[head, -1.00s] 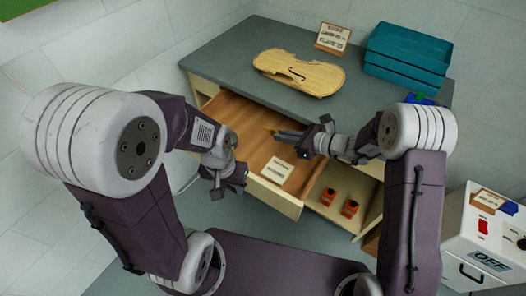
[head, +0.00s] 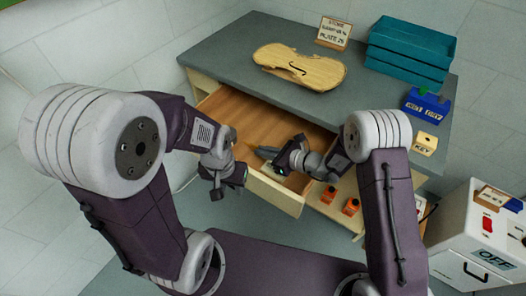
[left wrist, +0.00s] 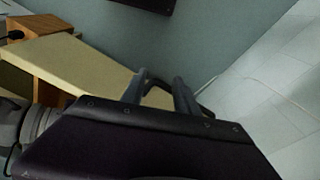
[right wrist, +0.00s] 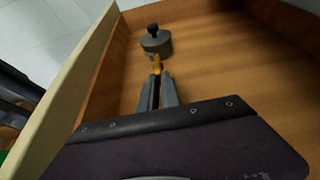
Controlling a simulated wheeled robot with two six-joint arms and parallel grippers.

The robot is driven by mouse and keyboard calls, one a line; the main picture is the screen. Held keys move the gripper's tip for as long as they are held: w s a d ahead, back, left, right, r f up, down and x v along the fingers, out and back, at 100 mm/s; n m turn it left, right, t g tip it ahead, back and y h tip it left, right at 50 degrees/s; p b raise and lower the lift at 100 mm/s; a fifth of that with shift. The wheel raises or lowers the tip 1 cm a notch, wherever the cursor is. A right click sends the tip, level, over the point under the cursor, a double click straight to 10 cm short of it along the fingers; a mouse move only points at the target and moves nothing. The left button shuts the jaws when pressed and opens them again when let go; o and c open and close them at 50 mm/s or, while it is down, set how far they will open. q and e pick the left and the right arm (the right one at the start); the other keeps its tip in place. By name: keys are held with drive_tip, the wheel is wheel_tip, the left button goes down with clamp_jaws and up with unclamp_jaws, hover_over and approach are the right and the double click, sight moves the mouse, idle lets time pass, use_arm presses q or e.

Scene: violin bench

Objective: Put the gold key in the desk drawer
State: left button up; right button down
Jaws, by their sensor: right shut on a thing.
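The desk drawer (head: 262,112) is pulled out below the grey desktop, and its wooden floor shows. My right gripper (head: 258,150) is over the drawer's front part, shut on the gold key. In the right wrist view the gold key (right wrist: 157,65) sticks out from the fingertips, inside the drawer's walls; whether it touches the floor I cannot tell. My left gripper (head: 216,190) is outside the drawer, by the left end of its front panel. In the left wrist view its fingers (left wrist: 162,90) are apart beside the pale panel (left wrist: 85,62), with no held thing clear between them.
A grey round thing with a black knob (right wrist: 155,42) stands in the drawer just beyond the key. A violin plate (head: 300,68), teal trays (head: 408,50), a blue holder (head: 425,104) and a KEY block (head: 427,140) are on the desk. Orange items (head: 350,206) sit below.

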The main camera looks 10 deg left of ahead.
drive_tip(key=shift+f+b, duration=0.6)
drive_tip(key=shift+f, duration=0.05)
drive_tip(key=c, duration=1.6)
unclamp_jaws()
drive_tip(key=shift+r+p, duration=0.95)
drive_tip(key=shift+p, duration=0.05)
drive_tip(key=v, duration=0.8)
drive_tip(key=p+v, duration=0.1)
drive_tip(key=v, duration=0.2)
drive_tip(key=shift+s+d+f, duration=0.15)
drive_tip(key=shift+d, duration=0.35)
